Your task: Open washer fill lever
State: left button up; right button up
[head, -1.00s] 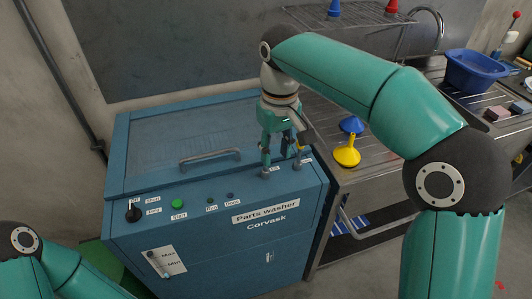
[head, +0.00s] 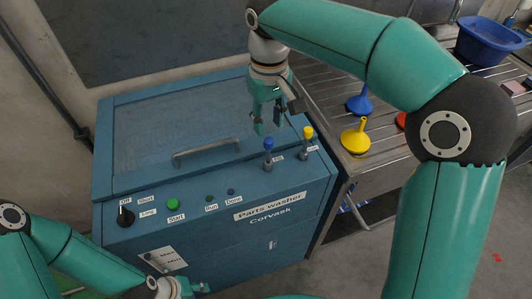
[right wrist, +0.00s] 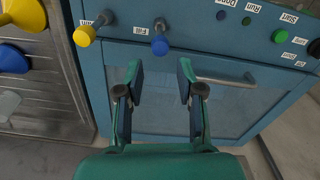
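The parts washer (head: 215,215) is a blue cabinet with a lid handle and a front control panel. Its blue-capped lever (head: 268,147) stands upright beside a small label, which reads "Fill" in the right wrist view, where the lever (right wrist: 160,42) also shows. A yellow-capped lever (head: 307,134) stands to its right. My right gripper (head: 270,122) is open and empty, above the washer top just behind the blue lever. In the right wrist view its fingers (right wrist: 159,75) are apart. My left gripper (head: 190,287) shows partly at the bottom edge; its fingers are unclear.
A black knob (head: 125,214) and a green start button (head: 173,204) are on the panel. To the right, a steel counter holds a yellow funnel (head: 354,143), a blue funnel (head: 360,102) and a blue basin (head: 490,40). The washer lid handle (head: 206,152) stands left of the levers.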

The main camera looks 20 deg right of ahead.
aim_at(268, 162)
notch_tip(268, 162, down, 12)
jog(key=shift+s+r, duration=0.1)
jog(key=shift+r, duration=0.05)
dwell(0.3)
grip_shut()
